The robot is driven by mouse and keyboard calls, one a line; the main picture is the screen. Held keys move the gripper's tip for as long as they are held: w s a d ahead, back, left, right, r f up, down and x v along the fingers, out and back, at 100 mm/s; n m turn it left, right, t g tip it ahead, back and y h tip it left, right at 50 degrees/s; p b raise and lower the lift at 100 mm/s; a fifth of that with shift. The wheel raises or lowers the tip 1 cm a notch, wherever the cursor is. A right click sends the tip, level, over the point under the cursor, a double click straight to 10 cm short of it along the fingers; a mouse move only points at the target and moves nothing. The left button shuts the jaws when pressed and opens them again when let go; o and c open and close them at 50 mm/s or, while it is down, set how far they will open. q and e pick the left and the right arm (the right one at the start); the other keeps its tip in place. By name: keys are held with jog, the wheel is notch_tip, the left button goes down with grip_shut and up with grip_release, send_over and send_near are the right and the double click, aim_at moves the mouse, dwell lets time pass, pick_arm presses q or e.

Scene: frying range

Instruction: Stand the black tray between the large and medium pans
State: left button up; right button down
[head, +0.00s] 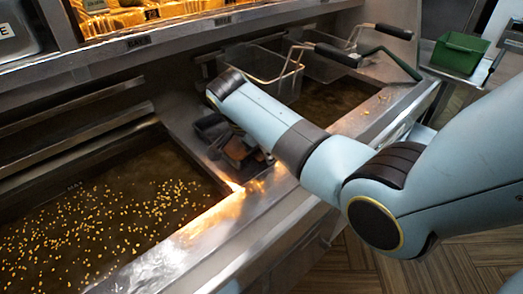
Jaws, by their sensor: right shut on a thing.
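My right arm reaches in from the right, and its dark gripper (238,152) is low over the metal divider between the two fryer vats. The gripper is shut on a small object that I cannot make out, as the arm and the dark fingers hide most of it. I cannot pick out a black tray, a large pan or a medium pan in this view. My left gripper is not in view.
The left oil vat (95,225) holds many floating yellow bits. Wire fry baskets (262,70) with black and green handles hang at the right vat (330,102). A green bin (459,52) stands at the far right. The front metal ledge (185,250) is clear.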

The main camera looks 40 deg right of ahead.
jog(key=c, duration=1.2)
grip_release()
jog(key=shift+o, duration=1.8)
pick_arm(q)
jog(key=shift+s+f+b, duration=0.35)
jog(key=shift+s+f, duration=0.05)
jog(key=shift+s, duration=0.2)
pick_arm(e)
jog(key=v, duration=1.2)
